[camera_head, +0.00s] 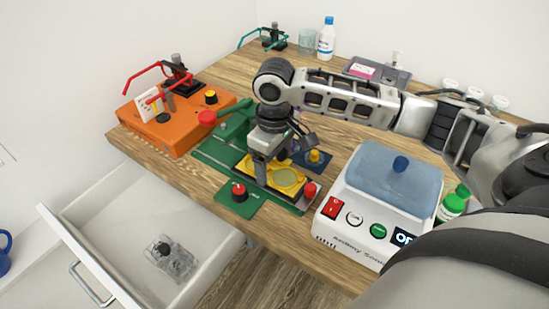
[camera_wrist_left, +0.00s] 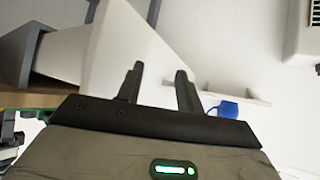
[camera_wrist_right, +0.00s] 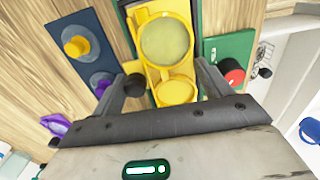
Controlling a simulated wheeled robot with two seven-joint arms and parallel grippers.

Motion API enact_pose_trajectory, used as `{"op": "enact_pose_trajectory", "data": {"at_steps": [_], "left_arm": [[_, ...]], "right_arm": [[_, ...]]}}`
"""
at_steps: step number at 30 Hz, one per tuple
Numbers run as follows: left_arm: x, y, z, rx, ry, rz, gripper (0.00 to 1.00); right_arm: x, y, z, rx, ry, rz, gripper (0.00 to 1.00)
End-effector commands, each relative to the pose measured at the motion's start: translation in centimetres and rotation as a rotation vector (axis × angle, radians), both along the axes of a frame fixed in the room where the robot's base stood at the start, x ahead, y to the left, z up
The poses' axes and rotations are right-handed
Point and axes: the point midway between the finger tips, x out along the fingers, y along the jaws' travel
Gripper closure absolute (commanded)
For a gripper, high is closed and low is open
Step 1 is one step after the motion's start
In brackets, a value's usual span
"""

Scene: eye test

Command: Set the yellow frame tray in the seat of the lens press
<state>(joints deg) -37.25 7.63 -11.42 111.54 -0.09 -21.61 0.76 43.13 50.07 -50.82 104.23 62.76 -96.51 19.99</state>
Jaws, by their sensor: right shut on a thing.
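The yellow frame tray (camera_head: 298,186) is over the green base at the table's front, with a round pale lens area; it also shows in the right wrist view (camera_wrist_right: 183,90). The green lens press (camera_head: 212,153) has a lever with a red knob. My right gripper (camera_head: 262,172) reaches down from above and is shut on the tray's near end; its fingers (camera_wrist_right: 165,85) stand either side of the tray. The arm hides part of the press, and I cannot tell whether the tray rests in the seat. My left gripper (camera_wrist_left: 158,82) is open and empty, outside the head view.
An orange station (camera_head: 165,128) with a red lever stands left. A blue plate with a yellow knob (camera_head: 315,156) lies just behind the tray. A blue-lidded white machine (camera_head: 385,195) stands right. The white drawer (camera_head: 110,205) is open in front.

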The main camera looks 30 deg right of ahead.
Motion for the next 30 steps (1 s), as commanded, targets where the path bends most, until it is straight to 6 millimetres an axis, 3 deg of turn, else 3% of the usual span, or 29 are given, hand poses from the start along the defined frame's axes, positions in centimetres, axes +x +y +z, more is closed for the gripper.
{"op": "enact_pose_trajectory", "data": {"at_steps": [8,9,11,22,30], "left_arm": [[0.0,0.0,0.0,0.0,0.001,-0.001,0.64],[-0.1,0.0,0.0,0.0,0.001,-0.001,0.64],[0.0,0.0,0.0,0.0,0.001,-0.001,0.64],[-0.1,0.0,-0.1,0.001,0.002,-0.001,0.64],[-0.1,0.0,-0.1,0.001,0.002,-0.001,0.64]], "right_arm": [[0.0,0.0,-0.3,0.001,0.0,0.0,0.49],[0.0,0.0,-0.3,0.001,0.0,0.0,0.12],[0.0,0.0,-0.3,0.001,0.0,0.0,0.0],[0.0,0.0,-0.1,0.0,0.0,0.0,0.0],[0.0,0.0,1.8,0.0,-0.001,0.0,0.0]]}}
